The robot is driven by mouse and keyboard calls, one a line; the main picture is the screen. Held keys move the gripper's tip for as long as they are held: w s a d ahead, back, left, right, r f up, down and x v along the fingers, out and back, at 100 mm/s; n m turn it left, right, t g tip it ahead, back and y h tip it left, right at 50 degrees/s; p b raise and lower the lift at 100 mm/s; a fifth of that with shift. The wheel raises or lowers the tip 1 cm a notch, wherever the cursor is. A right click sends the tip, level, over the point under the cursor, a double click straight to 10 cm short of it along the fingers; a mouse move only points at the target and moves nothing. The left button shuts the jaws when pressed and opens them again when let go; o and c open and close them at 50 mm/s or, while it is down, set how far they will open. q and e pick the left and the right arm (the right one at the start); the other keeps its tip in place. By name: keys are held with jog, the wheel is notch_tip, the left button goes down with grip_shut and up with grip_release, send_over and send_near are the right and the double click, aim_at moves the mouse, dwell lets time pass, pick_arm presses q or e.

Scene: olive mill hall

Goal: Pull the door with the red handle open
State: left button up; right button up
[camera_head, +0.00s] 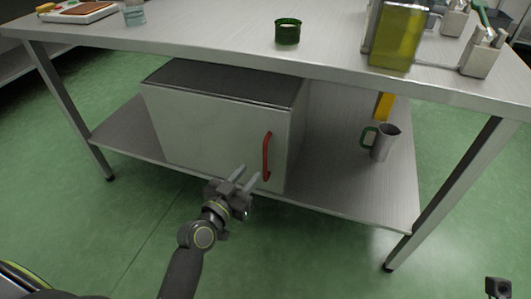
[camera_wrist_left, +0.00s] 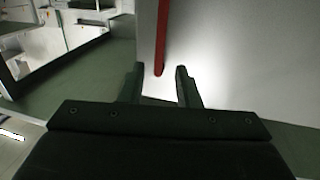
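The door (camera_head: 205,132) is the pale front of a metal cabinet on the lower shelf of the table, and it looks shut. Its red handle (camera_head: 267,156) is a vertical bar near the door's right edge. My left gripper (camera_head: 244,178) is just in front of the door, close to the lower end of the handle. In the left wrist view, the red handle (camera_wrist_left: 161,40) stands ahead of the fingertips, in line with the gap between the two parted fingers (camera_wrist_left: 157,78). The left gripper is open and holds nothing.
The steel table (camera_head: 235,35) has a lower shelf (camera_head: 340,185), and a metal jug (camera_head: 384,143) with a green handle stands on it right of the cabinet. Green glass (camera_head: 288,32) and an oil container (camera_head: 398,38) stand on top. The green floor in front is clear.

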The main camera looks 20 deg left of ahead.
aim_at(264, 156)
pick_arm(q)
jog(key=x, duration=0.9)
jog(key=shift+w, duration=0.1)
grip_shut()
